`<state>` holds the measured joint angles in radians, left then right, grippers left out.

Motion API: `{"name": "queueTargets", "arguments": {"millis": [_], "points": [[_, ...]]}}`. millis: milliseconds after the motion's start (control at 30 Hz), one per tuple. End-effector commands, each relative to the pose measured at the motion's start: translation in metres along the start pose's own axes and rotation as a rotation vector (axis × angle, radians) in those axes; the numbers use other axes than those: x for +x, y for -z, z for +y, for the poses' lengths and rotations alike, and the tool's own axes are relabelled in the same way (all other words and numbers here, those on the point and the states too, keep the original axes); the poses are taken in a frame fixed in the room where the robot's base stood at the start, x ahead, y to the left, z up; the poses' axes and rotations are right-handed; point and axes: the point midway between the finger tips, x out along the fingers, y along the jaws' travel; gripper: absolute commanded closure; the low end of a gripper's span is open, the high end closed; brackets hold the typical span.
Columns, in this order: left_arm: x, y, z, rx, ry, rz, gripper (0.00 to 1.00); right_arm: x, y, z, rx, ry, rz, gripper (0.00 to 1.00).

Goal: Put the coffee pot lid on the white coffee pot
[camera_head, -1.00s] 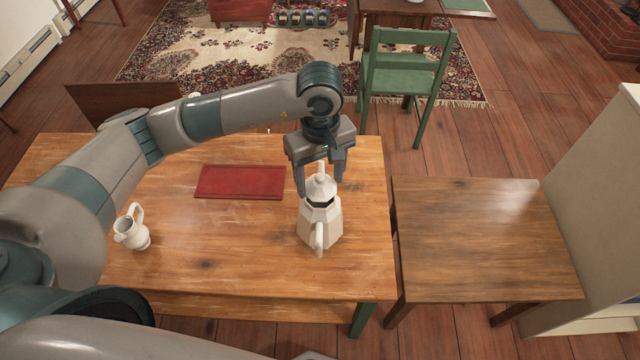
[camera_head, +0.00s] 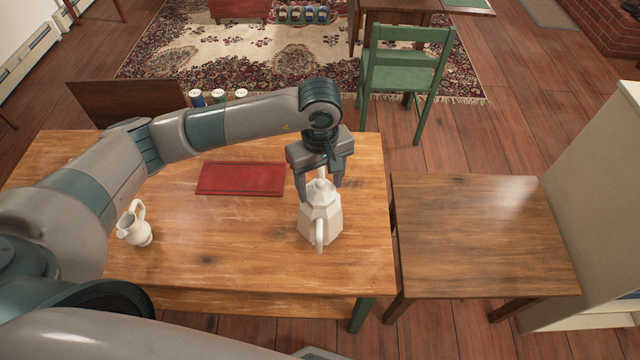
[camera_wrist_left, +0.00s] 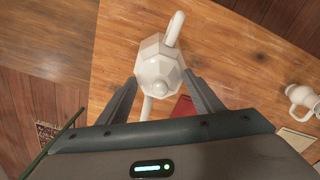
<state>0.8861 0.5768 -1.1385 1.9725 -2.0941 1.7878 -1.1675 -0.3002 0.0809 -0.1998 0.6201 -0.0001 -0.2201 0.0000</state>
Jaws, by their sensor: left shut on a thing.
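The white coffee pot (camera_head: 319,227) stands upright on the wooden table, its handle toward me. The white coffee pot lid (camera_head: 321,194) sits at the pot's top, with no gap visible between them. My left gripper (camera_head: 321,193) points down over the pot and is shut on the lid, a finger on each side. In the left wrist view the lid (camera_wrist_left: 159,73) with its round knob lies between the fingers and covers the pot's opening. The pot's handle (camera_wrist_left: 175,27) shows beyond it. My right gripper is not in view.
A white pitcher (camera_head: 135,225) stands at the left of the wooden table (camera_head: 230,265). A red board (camera_head: 240,178) lies left of the pot. A darker side table (camera_head: 480,235) to the right is bare. A green chair (camera_head: 405,75) stands behind.

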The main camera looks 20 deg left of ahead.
Motion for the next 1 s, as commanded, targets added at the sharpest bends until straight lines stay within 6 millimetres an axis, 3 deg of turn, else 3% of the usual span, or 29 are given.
{"name": "queueTargets", "arguments": {"millis": [300,333,400,1000], "points": [[0.0155,-0.0038,-0.0033,-0.001,0.011,-0.008,0.63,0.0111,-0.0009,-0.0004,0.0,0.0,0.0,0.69],[0.0149,-0.004,-0.0035,-0.001,0.012,-0.009,0.35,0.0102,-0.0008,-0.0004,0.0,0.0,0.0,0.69],[0.0148,-0.0039,-0.0036,-0.002,0.012,-0.009,0.21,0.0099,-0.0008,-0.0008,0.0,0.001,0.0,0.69],[0.0095,-0.0026,-0.0039,-0.003,0.014,-0.008,0.21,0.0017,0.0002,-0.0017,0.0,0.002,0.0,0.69]]}}
